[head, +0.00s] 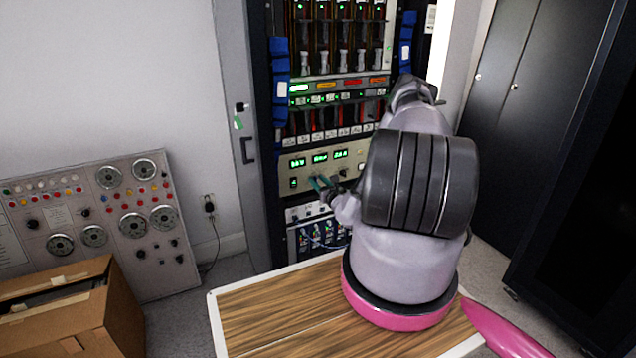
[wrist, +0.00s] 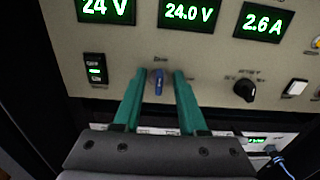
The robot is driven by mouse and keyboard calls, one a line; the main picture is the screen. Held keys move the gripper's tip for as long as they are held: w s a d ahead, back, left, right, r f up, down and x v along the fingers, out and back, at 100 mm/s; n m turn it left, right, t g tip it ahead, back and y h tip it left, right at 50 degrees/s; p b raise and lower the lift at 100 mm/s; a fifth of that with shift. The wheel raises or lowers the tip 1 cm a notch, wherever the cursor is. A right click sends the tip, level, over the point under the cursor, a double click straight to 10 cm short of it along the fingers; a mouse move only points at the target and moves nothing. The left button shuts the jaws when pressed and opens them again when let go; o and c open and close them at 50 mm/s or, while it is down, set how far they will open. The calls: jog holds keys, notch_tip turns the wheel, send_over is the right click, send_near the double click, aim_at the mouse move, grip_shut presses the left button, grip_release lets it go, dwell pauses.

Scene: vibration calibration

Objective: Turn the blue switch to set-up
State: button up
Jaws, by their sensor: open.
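The blue switch (wrist: 159,82) is a small blue knob on the beige panel, below the middle green display, in the wrist view. Its handle stands nearly upright. My gripper (wrist: 157,76) is open, with one green finger on each side of the blue switch and a gap on both sides. I cannot tell how far the fingertips are from the panel face. The label above the switch is too blurred to read. In the head view my gripper (head: 320,183) is at the lower part of the beige panel (head: 290,178), and the switch is hidden there.
A black knob (wrist: 245,89) and a white button (wrist: 295,87) sit right of the switch. A rocker switch (wrist: 96,70) sits left. Blue cables (head: 318,236) hang below the panel. A wooden table (head: 270,318) and a cardboard box (head: 110,310) stand in front.

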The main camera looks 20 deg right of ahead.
grip_shut()
jog(key=shift+m, duration=0.3)
jog(key=shift+d+f+m, duration=0.1)
jog(key=shift+f+m, duration=0.05)
jog(key=shift+m, duration=2.7)
jog(key=shift+d+f+m, duration=0.1)
jog(key=shift+f+m, duration=0.05)
jog(key=shift+m, duration=2.75)
jog(key=shift+d+f+m, duration=0.1)
jog(key=shift+f+m, duration=0.05)
jog(key=shift+m, duration=2.7)
jog(key=shift+s, duration=0.1)
